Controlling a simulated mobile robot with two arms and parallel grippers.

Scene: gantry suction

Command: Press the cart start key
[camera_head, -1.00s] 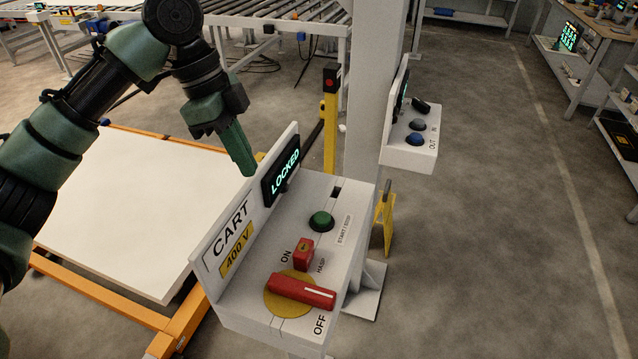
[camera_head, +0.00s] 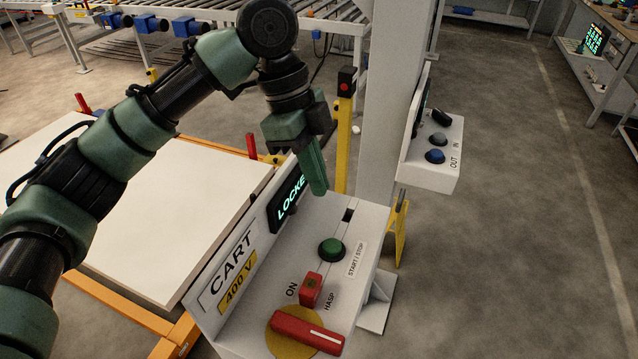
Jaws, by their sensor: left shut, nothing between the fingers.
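The cart control box (camera_head: 238,318) stands at the lower middle, marked CART and 400 V. Its display (camera_head: 290,196) glows and reads LOCKED, with its right end hidden behind my gripper. The green start/stop key (camera_head: 331,249) sits on the sloping top beside a START / STOP label. A red hasp block (camera_head: 312,289) and a red rotary handle (camera_head: 308,332) on a yellow disc are nearer; the handle points toward OFF. My left gripper (camera_head: 319,192) is shut and empty, fingers pointing down, above and behind the green key, apart from it. My right gripper is not in view.
A second box (camera_head: 432,168) with blue and grey buttons is on the white post (camera_head: 379,130) to the right. A white cart top (camera_head: 150,215) on an orange frame lies left. Roller conveyors are behind. The floor at right is clear.

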